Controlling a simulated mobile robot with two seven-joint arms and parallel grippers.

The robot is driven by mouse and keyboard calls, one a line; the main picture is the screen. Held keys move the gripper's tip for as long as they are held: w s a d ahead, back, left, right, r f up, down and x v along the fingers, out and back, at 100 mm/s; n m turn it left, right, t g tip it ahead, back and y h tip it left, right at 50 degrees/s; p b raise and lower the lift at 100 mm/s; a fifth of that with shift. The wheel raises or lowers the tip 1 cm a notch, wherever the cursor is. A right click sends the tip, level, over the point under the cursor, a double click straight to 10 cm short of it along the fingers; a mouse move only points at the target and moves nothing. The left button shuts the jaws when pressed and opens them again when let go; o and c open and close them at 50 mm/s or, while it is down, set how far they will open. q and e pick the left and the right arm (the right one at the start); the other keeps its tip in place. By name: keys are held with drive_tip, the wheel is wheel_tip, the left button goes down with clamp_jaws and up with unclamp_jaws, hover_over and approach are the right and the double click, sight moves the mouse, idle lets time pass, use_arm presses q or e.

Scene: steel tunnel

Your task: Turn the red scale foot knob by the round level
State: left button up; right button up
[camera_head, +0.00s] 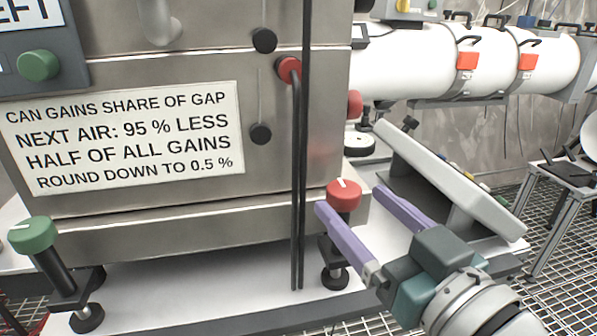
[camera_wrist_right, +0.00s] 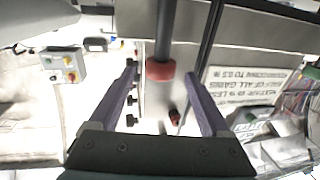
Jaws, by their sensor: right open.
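The red scale foot knob (camera_head: 344,195), with a white mark on top, sits on a dark post at the scale's front right corner. My right gripper (camera_head: 350,199) has its purple fingers open, one on each side of the knob in the picture. In the right wrist view the red knob (camera_wrist_right: 160,70) shows between the fingertips, with a gap on both sides; the fingers appear not to touch it. A small white disc on a dark base (camera_head: 358,143) behind the knob may be the round level; I cannot tell. My left gripper is not in view.
Dark vertical rods (camera_head: 298,190) stand just left of the red knob. A green foot knob (camera_head: 33,234) is at the front left. A tilted grey panel (camera_head: 450,180) lies to the right. Another red knob (camera_head: 288,68) is higher on the steel box.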

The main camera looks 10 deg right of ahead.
drive_tip(key=shift+x, duration=2)
clamp_jaws()
